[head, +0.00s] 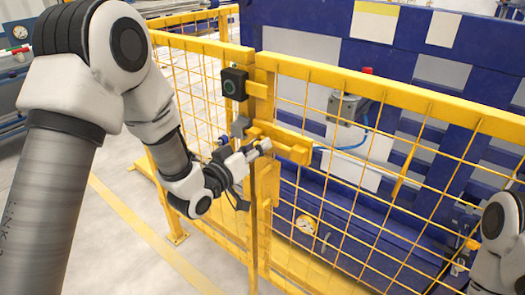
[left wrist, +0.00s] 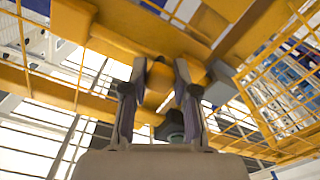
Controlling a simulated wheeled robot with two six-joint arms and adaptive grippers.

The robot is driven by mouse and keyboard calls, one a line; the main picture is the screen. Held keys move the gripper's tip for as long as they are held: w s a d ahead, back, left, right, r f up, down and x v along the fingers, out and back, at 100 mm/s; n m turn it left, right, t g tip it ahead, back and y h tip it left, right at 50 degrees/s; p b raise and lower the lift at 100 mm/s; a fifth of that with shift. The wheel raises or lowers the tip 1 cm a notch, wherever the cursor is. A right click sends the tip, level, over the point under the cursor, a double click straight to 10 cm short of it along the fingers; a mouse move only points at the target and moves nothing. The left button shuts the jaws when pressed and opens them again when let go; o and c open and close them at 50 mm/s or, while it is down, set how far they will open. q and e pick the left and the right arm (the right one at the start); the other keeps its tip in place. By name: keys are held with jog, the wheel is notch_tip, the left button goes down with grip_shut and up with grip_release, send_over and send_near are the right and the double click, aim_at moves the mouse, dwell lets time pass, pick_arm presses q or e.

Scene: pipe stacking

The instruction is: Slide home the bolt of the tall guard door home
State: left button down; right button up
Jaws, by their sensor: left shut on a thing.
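The tall yellow mesh guard door (head: 400,92) stands at the right, beside a fixed yellow fence panel (head: 200,48). The bolt's yellow housing (head: 292,150) is mounted across the door's edge by the post. My left gripper (head: 262,149) reaches in from the left and is shut on the bolt's yellow handle (left wrist: 157,84). In the left wrist view, the two dark fingers of the left gripper (left wrist: 163,82) lie on either side of that handle. The fingers partly hide the handle in the head view. How far the bolt reaches is unclear. My right gripper is not visible.
A black box with a green ring (head: 234,84) sits on the post above the bolt. A blue machine (head: 290,30) stands behind the mesh. A round gauge (head: 306,224) shows low behind the door. Pale floor (head: 125,240) with a yellow line is clear at the left.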

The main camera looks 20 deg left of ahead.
pick_arm(q)
jog(key=shift+r+y, duration=0.2)
jog(key=shift+y, duration=0.1)
jog(key=shift+w+a, duration=0.1)
jog(key=c, duration=0.9)
grip_release()
jog(key=shift+a, duration=0.1)
jog(key=shift+a+f, duration=0.15)
jog(key=shift+f, duration=0.05)
jog(key=v, duration=0.7)
jog(key=shift+s, duration=0.2)
jog(key=shift+a+f, duration=0.1)
jog(key=shift+a, duration=0.05)
